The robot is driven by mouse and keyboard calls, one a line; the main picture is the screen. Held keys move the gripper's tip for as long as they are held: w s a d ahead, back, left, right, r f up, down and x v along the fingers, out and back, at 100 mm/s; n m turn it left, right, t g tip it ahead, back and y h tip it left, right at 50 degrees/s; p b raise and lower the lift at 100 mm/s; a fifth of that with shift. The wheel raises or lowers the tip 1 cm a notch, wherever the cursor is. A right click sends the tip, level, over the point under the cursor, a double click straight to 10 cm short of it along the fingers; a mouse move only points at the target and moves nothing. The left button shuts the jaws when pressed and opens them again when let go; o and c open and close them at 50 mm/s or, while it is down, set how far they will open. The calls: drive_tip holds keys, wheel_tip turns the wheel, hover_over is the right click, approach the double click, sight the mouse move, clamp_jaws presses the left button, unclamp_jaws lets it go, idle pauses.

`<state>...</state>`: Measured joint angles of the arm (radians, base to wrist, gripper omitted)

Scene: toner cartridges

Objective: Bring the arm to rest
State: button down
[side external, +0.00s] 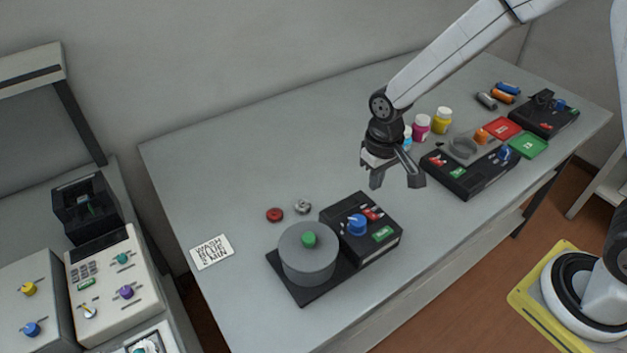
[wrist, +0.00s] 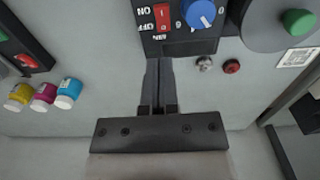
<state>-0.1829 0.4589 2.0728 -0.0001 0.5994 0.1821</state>
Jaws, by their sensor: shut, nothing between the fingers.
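My gripper (side external: 397,178) hangs from my arm above the grey table (side external: 240,140), fingers pointing down, with nothing held. In the wrist view my gripper (wrist: 160,65) has its two fingers together, reaching up to the lower edge of a black device. That device (side external: 375,245) has a blue knob (side external: 357,224), a red switch and a green label. A grey drum with a green knob (side external: 308,240) stands beside it. In the side view the gripper is above and to the right of this device, apart from it.
A card reading "WASH BLUE 2 MIN" (side external: 211,252) lies at the left. A red cap (side external: 274,215) and a small metal part (side external: 303,206) lie behind the drum. Several bottles (side external: 421,127) and a second black device (side external: 468,178) stand at the right. The left table area is mostly clear.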

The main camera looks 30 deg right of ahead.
drive_tip(key=s+d+r+t, duration=0.2)
drive_tip(key=s+d+r, duration=0.2)
drive_tip(key=s+d, duration=0.3)
drive_tip(key=s, duration=0.3)
drive_tip(key=shift+r, duration=0.2)
idle(0.8)
